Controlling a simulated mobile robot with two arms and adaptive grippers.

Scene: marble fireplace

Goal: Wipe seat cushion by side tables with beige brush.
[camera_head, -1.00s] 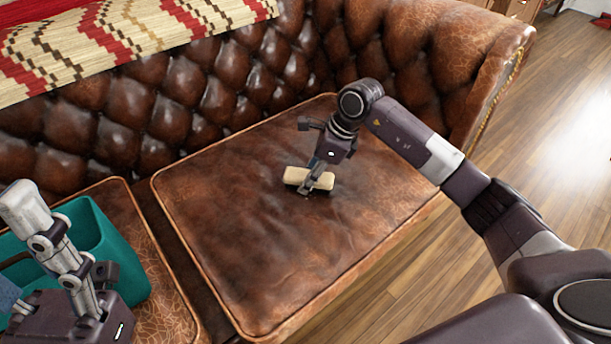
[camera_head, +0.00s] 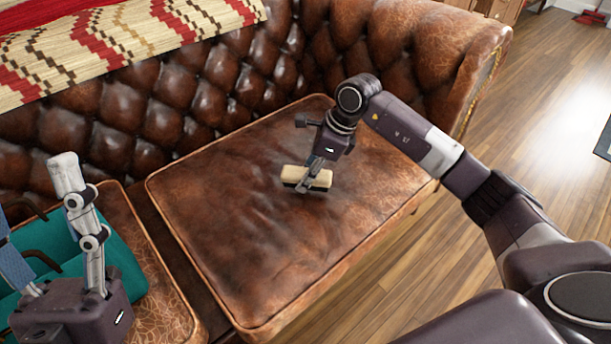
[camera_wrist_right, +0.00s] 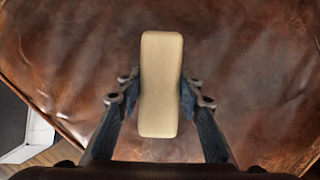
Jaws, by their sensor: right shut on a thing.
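The beige brush (camera_head: 320,175) has a pale block top and a dark underside in the head view. My right gripper (camera_head: 308,181) is shut on it, with one finger on each side of the block (camera_wrist_right: 160,85) in the right wrist view. The brush is over the middle-right of the brown leather seat cushion (camera_head: 240,235). It looks low at the cushion surface, but I cannot tell whether its underside touches. My left gripper (camera_head: 45,235) is at the lower left with its fingers spread apart and empty, in front of a teal bag.
The teal bag (camera_head: 120,262) with dark handles sits on the neighbouring cushion (camera_head: 165,315) at left. The tufted leather backrest (camera_head: 175,90) and armrest (camera_head: 440,50) bound the seat behind and right. A patterned red and cream blanket (camera_head: 120,35) lies over the back. Wooden floor (camera_head: 390,255) lies in front.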

